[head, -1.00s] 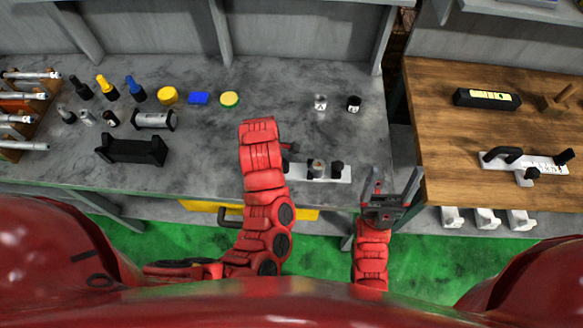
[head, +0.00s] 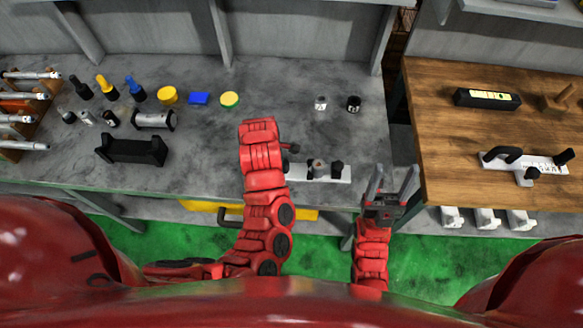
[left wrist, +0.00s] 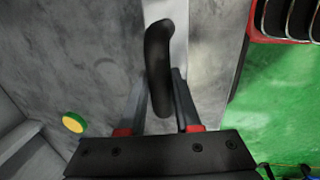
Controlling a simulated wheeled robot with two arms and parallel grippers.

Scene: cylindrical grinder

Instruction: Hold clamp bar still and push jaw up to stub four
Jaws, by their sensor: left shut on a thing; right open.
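The white clamp bar (head: 341,174) lies along the front edge of the grey bench. Its left end is hidden behind my left arm in the head view. A dark jaw piece with a knob (head: 337,167) shows near its right end; the stub markings are too small to read. My left gripper (left wrist: 161,88) is shut on the bar's black curved handle (left wrist: 158,50), with the white bar behind it; my arm hides this gripper in the head view. My right gripper (head: 393,182) is open and empty, to the right of the bar and apart from it, fingers pointing away from me.
A brown wooden table (head: 440,120) stands at the right with a similar white bar (head: 525,163) and a black box (head: 487,98). Two small cylinders (head: 320,103) stand behind the bar. A black cradle (head: 131,150) sits at the left. The bench behind the bar is mostly clear.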

